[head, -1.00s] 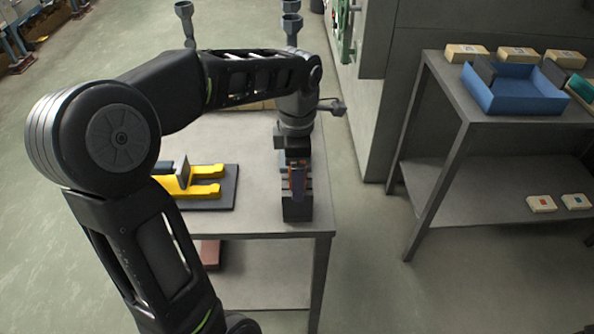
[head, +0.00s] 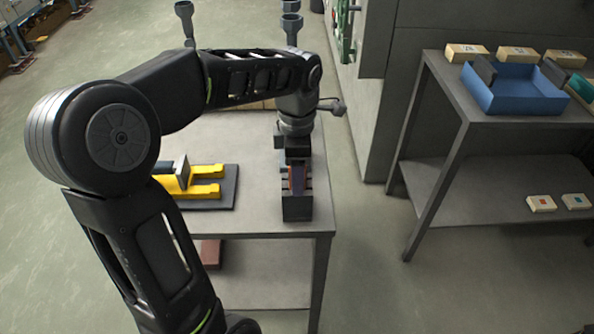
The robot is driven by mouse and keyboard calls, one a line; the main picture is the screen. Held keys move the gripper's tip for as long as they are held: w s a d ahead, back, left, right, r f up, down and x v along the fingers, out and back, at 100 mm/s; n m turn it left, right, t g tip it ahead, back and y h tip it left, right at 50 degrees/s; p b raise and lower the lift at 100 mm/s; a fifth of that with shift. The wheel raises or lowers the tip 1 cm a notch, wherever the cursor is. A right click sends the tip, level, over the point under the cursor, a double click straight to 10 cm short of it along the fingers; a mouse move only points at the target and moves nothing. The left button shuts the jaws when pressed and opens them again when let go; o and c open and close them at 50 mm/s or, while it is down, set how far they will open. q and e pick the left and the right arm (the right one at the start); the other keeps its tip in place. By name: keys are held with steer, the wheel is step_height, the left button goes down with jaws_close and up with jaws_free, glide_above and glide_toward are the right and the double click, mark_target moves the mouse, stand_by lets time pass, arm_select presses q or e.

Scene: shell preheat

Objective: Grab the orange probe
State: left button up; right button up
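My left arm reaches over the table from the left and points down at the holder. My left gripper (head: 297,167) is directly at the probe, with its fingers mostly hidden by the wrist and the holder. I cannot tell whether the fingers touch the probe. My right gripper is out of view.
A yellow forked fixture (head: 205,183) on a dark base lies left of the holder. A second table (head: 455,90) at the right carries a blue bin (head: 510,95) and several beige boxes. A grey cabinet wall (head: 362,120) stands behind. Floor is clear between the tables.

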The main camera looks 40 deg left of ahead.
arm_select(q)
step_height(320, 180, up, 4)
steer(key=shift+r+b, duration=0.1)
steer(key=shift+b, duration=0.2)
step_height(320, 180, up, 5)
steer(key=shift+r+p, duration=0.15)
steer(key=shift+p, duration=1.05)
steer(key=shift+r+p, duration=0.35)
steer(key=shift+f, duration=0.1)
